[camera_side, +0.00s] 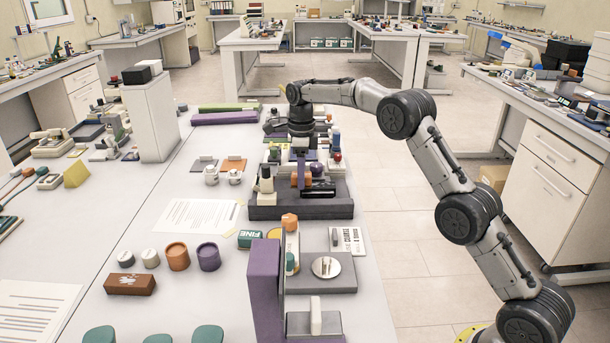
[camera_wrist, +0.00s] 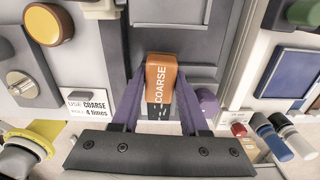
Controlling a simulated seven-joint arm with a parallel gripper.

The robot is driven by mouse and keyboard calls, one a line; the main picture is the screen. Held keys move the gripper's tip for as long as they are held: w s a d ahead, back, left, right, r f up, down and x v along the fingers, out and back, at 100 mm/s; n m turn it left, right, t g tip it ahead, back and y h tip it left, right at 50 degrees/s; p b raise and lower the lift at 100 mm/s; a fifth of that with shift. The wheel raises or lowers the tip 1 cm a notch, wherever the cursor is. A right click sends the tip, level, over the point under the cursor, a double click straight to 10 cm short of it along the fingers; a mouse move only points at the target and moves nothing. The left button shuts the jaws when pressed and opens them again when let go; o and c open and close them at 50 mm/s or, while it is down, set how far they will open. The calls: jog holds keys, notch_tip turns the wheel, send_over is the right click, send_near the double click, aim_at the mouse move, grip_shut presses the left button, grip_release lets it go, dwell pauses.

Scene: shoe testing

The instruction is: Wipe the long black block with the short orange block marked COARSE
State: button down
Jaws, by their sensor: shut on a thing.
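The short orange block marked COARSE (camera_wrist: 160,80) is between the two purple fingers of my gripper (camera_wrist: 160,98) in the wrist view; a dark band with pale marks shows at its near end. My gripper (camera_side: 301,172) is shut on this block. In the side view the orange block (camera_side: 295,181) is low over a dark grey fixture, partly hidden by the fingers. A shiny black piece (camera_side: 318,192), probably the long black block, lies at the fixture's front, close beside the gripper. I cannot tell whether the orange block touches it.
The dark grey fixture (camera_side: 300,211) carries several small parts around my gripper. A card reading USE COARSE, 4 times (camera_wrist: 88,103), is at left in the wrist view. A green block marked FINE (camera_side: 250,238) and a tall purple post (camera_side: 264,290) stand nearer the side camera.

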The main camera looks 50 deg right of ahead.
jog(key=shift+s+d, duration=3.2)
jog(key=shift+s, duration=0.05)
jog(key=shift+s+d+r, duration=0.1)
notch_tip(320, 180, up, 8)
